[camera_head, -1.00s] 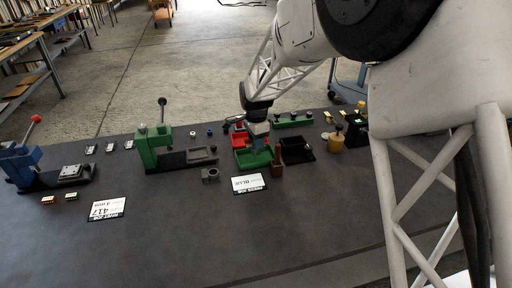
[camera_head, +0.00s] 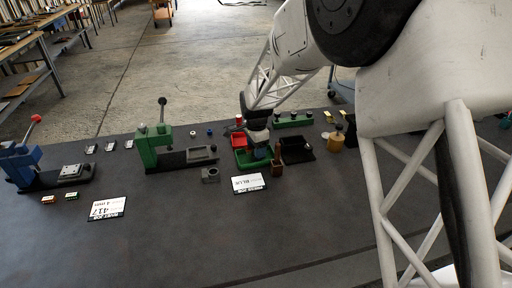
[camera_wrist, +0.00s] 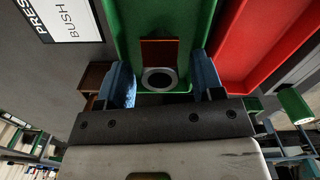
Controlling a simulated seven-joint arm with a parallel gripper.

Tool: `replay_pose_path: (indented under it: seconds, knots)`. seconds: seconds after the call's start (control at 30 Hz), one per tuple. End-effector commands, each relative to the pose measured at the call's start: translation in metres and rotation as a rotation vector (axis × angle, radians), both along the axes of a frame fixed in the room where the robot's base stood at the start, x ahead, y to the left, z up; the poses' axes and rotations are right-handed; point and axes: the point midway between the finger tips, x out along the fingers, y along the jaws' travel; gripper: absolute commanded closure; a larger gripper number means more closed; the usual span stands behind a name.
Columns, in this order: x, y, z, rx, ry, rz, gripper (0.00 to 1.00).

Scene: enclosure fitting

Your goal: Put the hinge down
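I cannot pick out a hinge with certainty. Small silver pieces (camera_head: 91,149) at the back left of the bench are too small to identify. My gripper (camera_head: 262,153) is over the green tray (camera_head: 241,160), pointing down. In the wrist view my gripper (camera_wrist: 162,84) has its two blue fingers wide apart. Between and beyond them a grey ring (camera_wrist: 160,78) and a red-brown rectangular piece (camera_wrist: 160,52) show against the green tray (camera_wrist: 190,14). I see no clear contact between either finger and the ring.
The red tray (camera_wrist: 262,40) adjoins the green one. A black tray (camera_head: 297,155) and a brown block (camera_head: 277,162) stand close on the right. A green press (camera_head: 150,145) and a blue press (camera_head: 22,165) stand left. A label card (camera_head: 250,183) lies in front.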

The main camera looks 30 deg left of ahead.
Motion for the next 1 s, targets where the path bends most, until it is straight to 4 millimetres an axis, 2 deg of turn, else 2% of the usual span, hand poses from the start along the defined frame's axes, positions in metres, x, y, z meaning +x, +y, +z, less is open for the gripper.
replay_pose_path:
  seconds: [0.27,0.47,0.67,1.0]
  knots:
    - [0.0,0.0,0.0,0.0,0.0,0.0,0.39]
    - [0.0,0.0,0.009,0.001,-0.001,0.0,0.39]
    - [0.0,0.0,0.03,0.001,-0.001,0.0,0.39]
    - [0.0,0.0,0.085,0.002,-0.002,0.0,0.39]
